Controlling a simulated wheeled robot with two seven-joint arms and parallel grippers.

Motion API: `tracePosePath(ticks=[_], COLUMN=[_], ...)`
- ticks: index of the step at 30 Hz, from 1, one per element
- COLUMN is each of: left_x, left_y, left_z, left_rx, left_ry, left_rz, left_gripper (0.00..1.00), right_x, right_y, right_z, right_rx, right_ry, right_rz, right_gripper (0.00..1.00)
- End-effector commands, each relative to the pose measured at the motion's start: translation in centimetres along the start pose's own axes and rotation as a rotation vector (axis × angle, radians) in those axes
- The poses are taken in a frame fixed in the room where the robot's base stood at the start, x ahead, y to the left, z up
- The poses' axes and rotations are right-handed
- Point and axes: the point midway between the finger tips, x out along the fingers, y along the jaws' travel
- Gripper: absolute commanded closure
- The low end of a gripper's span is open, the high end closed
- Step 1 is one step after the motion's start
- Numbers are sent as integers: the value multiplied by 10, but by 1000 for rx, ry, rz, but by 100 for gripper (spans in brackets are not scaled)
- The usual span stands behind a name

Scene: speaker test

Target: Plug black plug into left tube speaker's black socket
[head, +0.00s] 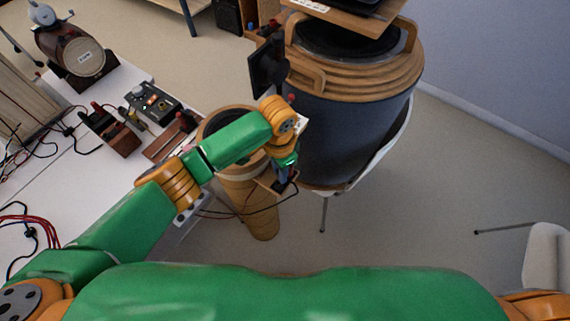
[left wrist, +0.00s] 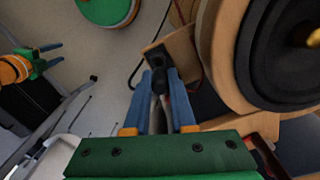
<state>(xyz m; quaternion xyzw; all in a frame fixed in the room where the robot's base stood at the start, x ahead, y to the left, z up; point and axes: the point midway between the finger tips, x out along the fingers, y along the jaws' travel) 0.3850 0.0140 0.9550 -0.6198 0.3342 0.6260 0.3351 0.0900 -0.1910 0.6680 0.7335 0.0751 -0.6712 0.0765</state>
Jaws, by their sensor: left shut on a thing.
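The tube speaker, a tan cylinder (head: 250,212) with a black cone on top, stands at the table's edge in the head view. In the left wrist view its wooden rim and black cone (left wrist: 270,50) fill the upper right. My left gripper (head: 287,180) is beside the tube, shut on the black plug (left wrist: 158,80). A small wooden panel (left wrist: 183,50) with a dark part lies just beyond the fingertips (left wrist: 160,84); I cannot tell whether the plug touches it. The black socket is not clearly visible. My right gripper (left wrist: 50,57) shows in the left wrist view with its fingers apart and empty.
A large dark blue drum (head: 345,135) with a wooden rim stands close to the right of my left gripper. A white table (head: 85,190) with cables, a dark box (head: 110,130) and a control unit (head: 152,103) lies to the left. Floor at the right is mostly clear.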

Motion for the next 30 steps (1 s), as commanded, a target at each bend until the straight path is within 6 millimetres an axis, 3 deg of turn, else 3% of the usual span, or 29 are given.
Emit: tracePosePath(ticks=[30], left_x=[7], left_y=[1], left_z=[2], left_rx=[-1], left_ry=[0], left_rz=[0], left_gripper=[100], right_x=[-4], right_y=[-1], right_z=[1], right_rx=[0], right_ry=[-2], right_rz=[-2], right_gripper=[50])
